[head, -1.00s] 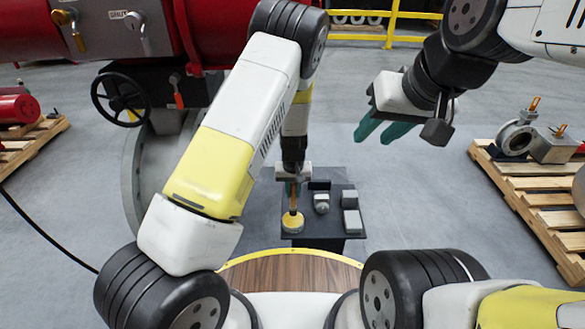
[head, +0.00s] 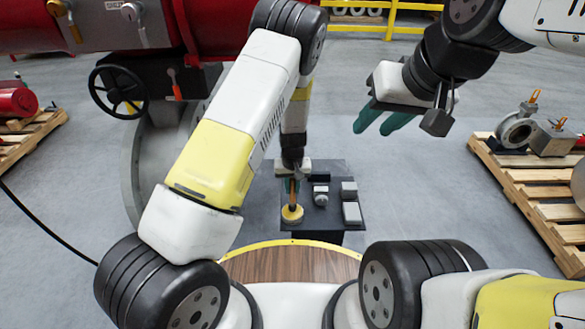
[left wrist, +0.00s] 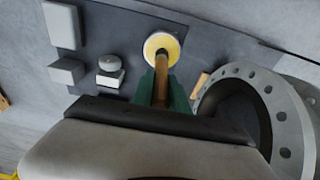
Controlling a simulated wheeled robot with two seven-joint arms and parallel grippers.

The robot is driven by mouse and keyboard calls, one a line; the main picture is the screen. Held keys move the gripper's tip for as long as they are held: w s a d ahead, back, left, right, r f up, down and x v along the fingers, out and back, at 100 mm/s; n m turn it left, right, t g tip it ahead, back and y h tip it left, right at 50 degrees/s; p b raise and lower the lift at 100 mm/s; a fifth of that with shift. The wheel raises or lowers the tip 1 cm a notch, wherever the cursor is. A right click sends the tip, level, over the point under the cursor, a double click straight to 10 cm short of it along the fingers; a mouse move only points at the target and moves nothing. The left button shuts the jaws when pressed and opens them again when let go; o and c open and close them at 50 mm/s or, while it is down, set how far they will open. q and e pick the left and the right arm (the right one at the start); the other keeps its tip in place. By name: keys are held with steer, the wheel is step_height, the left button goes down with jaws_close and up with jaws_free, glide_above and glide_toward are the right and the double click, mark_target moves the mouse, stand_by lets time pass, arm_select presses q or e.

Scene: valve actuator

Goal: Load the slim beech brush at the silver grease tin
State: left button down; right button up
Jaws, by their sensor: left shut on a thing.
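The slim brush (head: 293,193) has a brown wooden handle and points down from my left gripper (head: 291,181), which is shut on it. The grease tin (head: 292,219) is a low round tin with a yellow top, at the front left of the dark stand. In the left wrist view the brush (left wrist: 161,88) runs between the green fingers (left wrist: 160,92) to the tin, which shows a pale rim (left wrist: 148,46). The brush's lower end overlaps the tin; I cannot tell how deep it sits. My right gripper (head: 382,124) is open and empty, up and right of the stand.
The dark stand (head: 335,226) also bears a small grey round-topped piece (head: 320,194) and grey blocks (head: 352,213) on its right. A pallet (head: 515,185) with valve parts is at the right. A black handwheel (head: 118,92) and red pipework are at the left.

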arm_select(q)
steer(key=shift+f, duration=0.55)
stand_by(1.3)
steer(key=shift+r, duration=0.1)
steer(key=shift+r, duration=3.45)
